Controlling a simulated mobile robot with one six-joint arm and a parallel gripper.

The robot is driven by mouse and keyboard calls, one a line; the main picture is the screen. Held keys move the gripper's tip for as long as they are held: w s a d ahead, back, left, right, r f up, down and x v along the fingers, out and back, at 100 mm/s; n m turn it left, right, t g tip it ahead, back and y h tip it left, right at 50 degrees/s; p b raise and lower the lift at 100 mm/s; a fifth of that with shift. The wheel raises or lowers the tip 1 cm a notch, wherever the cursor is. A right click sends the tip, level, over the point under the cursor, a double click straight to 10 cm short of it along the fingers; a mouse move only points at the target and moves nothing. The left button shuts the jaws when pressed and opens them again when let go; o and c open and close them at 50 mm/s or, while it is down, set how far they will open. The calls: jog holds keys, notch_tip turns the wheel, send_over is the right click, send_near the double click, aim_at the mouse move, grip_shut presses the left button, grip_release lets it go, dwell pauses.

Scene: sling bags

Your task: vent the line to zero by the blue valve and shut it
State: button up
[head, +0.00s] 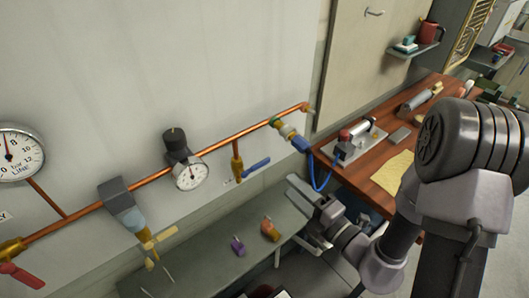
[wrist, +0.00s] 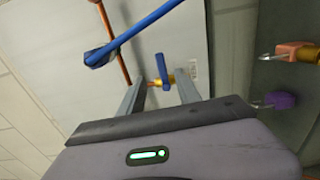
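The blue valve handle (head: 256,167) is on a short brass branch (head: 237,165) below the copper pipe and lies across that branch. My gripper (head: 305,212) is to the right of and below the handle in the head view. In the wrist view my gripper (wrist: 161,92) is open, and the blue handle (wrist: 162,69) shows beyond and between its fingertips, seemingly untouched. A small white gauge (head: 189,173) hangs under a black-knobbed regulator (head: 176,146); its reading is too small to tell. A larger line gauge (head: 18,150) has its needle pointing roughly up.
A blue hose (head: 322,182) hangs from the coupling at the pipe's end and crosses the upper wrist view (wrist: 135,33). A grey bench (head: 205,255) below holds purple (head: 237,246) and orange (head: 269,230) padlock-like pieces. A red handle (head: 22,275) is at lower left. A wooden workbench (head: 390,175) stands right.

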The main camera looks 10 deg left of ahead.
aim_at(262, 161)
jog(key=b+x, duration=0.6)
jog(key=x, duration=0.9)
jog(key=shift+a, duration=0.15)
grip_shut()
dwell(0.7)
